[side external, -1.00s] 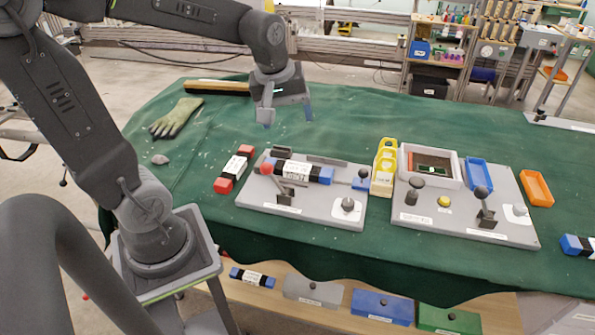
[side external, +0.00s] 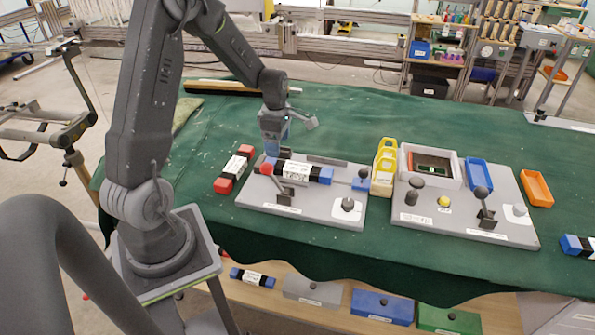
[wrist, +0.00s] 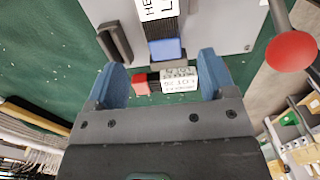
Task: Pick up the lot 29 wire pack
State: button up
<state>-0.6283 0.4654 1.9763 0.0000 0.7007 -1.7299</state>
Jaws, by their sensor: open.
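A wire pack with red ends, black bands and a white label (side external: 234,170) lies on the green cloth just left of the left grey board. In the wrist view, one red end (wrist: 140,86) and a white label (wrist: 180,80) show between my fingers. The label's print is upside down and seems to read lot 29. The pack's other end is hidden there, probably by the right finger. My gripper (wrist: 165,75) is open and empty. In the side view, my gripper (side external: 281,138) hangs tilted near the board's back left corner, apart from the pack.
The left board (side external: 315,208) carries a blue-ended pack (side external: 297,172) and a lever with a red ball (side external: 268,166). Yellow holders (side external: 383,172) stand at its right, then a second board (side external: 462,222) with a blue tray (side external: 479,173). Cloth left of the red-ended pack is clear.

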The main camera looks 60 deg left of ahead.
aim_at(279, 163)
jog(key=shift+d+f, duration=0.15)
jog(key=shift+f, duration=1.6)
jog(key=shift+d+f, duration=0.1)
jog(key=shift+f, duration=1.6)
jog(key=shift+c, duration=0.3)
jog(key=shift+r, duration=0.1)
jog(key=c, duration=1.2)
